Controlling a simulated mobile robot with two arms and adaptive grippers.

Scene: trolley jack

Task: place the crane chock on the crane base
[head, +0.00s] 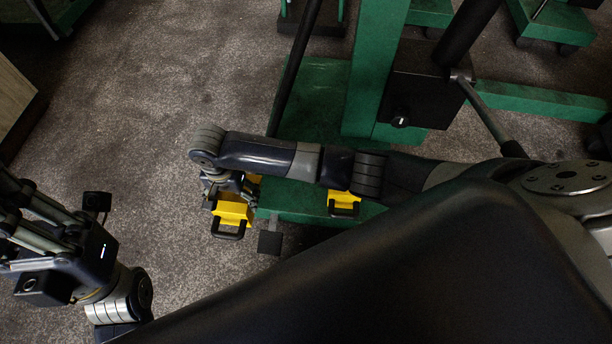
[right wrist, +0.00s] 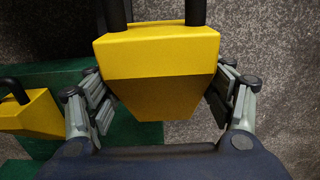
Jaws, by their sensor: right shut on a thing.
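My right gripper (head: 226,186) is shut on a yellow crane chock (head: 232,214) with a black handle. In the right wrist view the fingers (right wrist: 163,100) press on both sides of this chock (right wrist: 157,52). It is at the left end of the green crane base (head: 300,204), partly over the base's edge and partly over floor; I cannot tell whether it touches the base. A second yellow chock (head: 342,198) is on the base to the right, partly hidden by my right arm; it also shows in the right wrist view (right wrist: 34,114). My left gripper (head: 18,205) is at the left edge, fingers partly cut off.
The green crane post (head: 373,70) rises behind my right arm, with a black box (head: 415,85) and a lever (head: 485,112) beside it. A small dark block (head: 270,242) sticks out at the base's front left. The floor (head: 150,110) to the left is clear.

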